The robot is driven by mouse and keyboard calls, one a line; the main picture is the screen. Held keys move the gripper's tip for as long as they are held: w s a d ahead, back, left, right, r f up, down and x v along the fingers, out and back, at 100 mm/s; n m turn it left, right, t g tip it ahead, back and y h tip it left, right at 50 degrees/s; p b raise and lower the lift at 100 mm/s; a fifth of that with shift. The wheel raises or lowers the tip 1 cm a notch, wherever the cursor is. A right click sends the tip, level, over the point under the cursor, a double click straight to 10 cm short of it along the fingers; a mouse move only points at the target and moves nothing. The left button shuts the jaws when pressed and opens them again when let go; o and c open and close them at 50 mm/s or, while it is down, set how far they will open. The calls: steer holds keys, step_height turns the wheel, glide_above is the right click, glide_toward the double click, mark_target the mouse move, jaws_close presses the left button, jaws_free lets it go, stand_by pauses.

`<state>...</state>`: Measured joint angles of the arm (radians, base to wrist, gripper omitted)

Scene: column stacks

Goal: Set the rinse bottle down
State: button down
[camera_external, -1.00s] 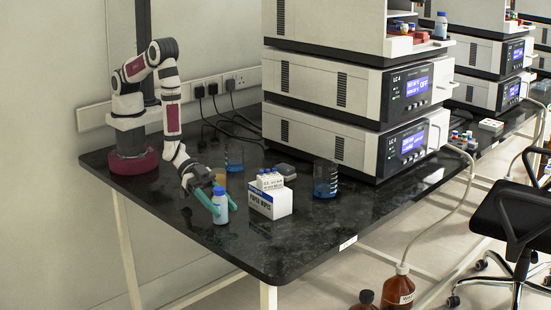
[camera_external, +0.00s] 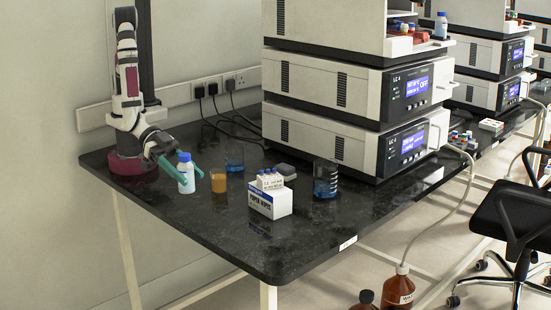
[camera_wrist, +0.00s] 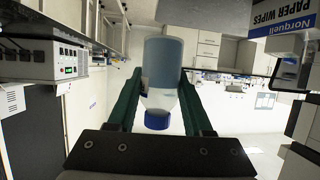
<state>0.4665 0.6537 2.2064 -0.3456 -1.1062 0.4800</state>
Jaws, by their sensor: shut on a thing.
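The rinse bottle (camera_external: 186,176) is pale with a blue cap. It is upright near my arm's base at the left of the bench, and I cannot tell whether its bottom touches the bench. My gripper (camera_external: 186,174) has green fingers, which are shut on the bottle from both sides. In the wrist view the bottle (camera_wrist: 160,75) stands between the two green fingers of my gripper (camera_wrist: 158,90), with its blue cap toward the bottom of the picture.
An orange-filled beaker (camera_external: 219,182) and a clear blue-tinted beaker (camera_external: 234,156) stand just right of the bottle. A blue-filled beaker (camera_external: 325,180) stands farther right. The front of the dark bench (camera_external: 265,255) is clear.

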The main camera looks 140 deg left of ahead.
steer(key=w+a+n+g+y, duration=0.1)
steer(key=w+n+y, duration=0.25)
steer(key=w, duration=0.85)
steer(key=shift+y, duration=0.25)
steer(key=w+a+f, duration=0.1)
steer(key=a+f, duration=0.1)
steer(key=a, duration=0.1)
steer(key=w+a+f, duration=0.2)
steer(key=a, duration=0.1)
steer(key=w+a+f, duration=0.2)
steer(key=a, duration=0.1)
steer(key=shift+w+a+f, duration=0.15)
steer(key=shift+a+f, duration=0.05)
steer(key=shift+f, duration=0.2)
steer(key=shift+w+a+f, duration=0.1)
steer(key=shift+a+f, duration=0.05)
steer(key=shift+f, duration=0.95)
steer(key=shift+w+a+f, duration=0.1)
steer(key=shift+f, duration=0.95)
steer(key=shift+f, duration=0.1)
steer(key=shift+c, duration=1.5)
jaws_free()
